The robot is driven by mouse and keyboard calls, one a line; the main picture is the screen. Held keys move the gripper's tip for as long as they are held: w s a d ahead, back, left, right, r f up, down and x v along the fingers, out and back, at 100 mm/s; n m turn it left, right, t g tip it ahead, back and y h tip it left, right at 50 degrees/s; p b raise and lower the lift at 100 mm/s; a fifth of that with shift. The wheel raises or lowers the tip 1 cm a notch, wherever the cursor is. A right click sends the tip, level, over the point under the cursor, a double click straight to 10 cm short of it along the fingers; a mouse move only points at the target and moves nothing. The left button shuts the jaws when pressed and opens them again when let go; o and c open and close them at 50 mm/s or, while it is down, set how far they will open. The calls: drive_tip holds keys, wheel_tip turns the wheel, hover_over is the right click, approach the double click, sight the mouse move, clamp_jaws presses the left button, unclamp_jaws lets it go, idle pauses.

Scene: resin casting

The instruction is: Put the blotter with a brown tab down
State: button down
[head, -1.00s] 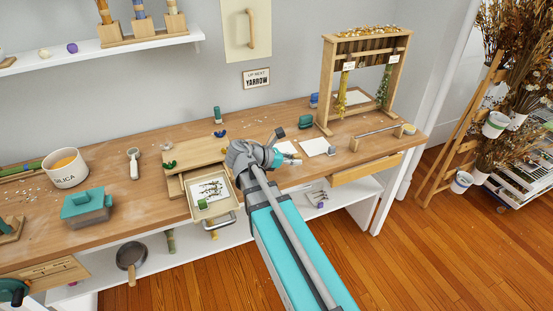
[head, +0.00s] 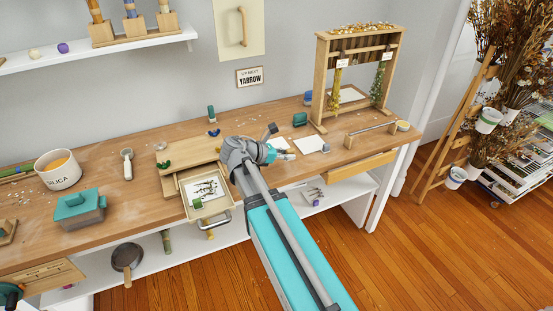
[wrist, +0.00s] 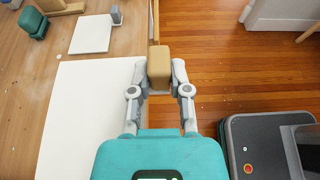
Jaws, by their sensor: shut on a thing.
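My gripper (wrist: 159,90) is shut on a brown block-like tab (wrist: 159,66) at the front edge of the bench. The tab sits at the right edge of a large white blotter sheet (wrist: 88,118), which looks flat and lies left of my fingers. In the head view my gripper (head: 286,155) points right, just in front of the white sheet (head: 279,144); the tab is not clear there. I cannot tell whether the sheet touches the bench or hangs just above it.
A second white sheet (head: 309,145) lies farther right, with a teal object (head: 300,119) behind it. An open drawer (head: 222,217) left of my arm holds a sheet with sprigs and a green block (head: 197,203). A wooden rack (head: 321,80) stands at the back right.

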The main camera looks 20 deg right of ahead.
drive_tip(key=b, duration=0.4)
hover_over(280, 163)
drive_tip(key=s+a, duration=0.1)
drive_tip(key=s, duration=0.3)
wheel_tip(280, 163, down, 4)
drive_tip(key=w+f+b, duration=0.2)
drive_tip(key=f+b, duration=0.1)
drive_tip(key=shift+w+d+f, duration=0.1)
drive_tip(key=shift+d+f, duration=0.1)
drive_tip(key=shift+f, duration=0.05)
drive_tip(key=shift+w+d+f+b, duration=0.2)
drive_tip(key=shift+w+f+b, duration=0.35)
drive_tip(key=shift+b, duration=0.1)
drive_tip(key=shift+w+d+f+b, duration=0.1)
drive_tip(key=shift+w+f+b, duration=0.45)
drive_tip(key=shift+f+b, duration=0.2)
drive_tip(key=shift+s+f+b, duration=0.15)
drive_tip(key=shift+f+b, duration=1.1)
drive_tip(key=shift+f, duration=0.05)
drive_tip(key=shift+f, duration=0.15)
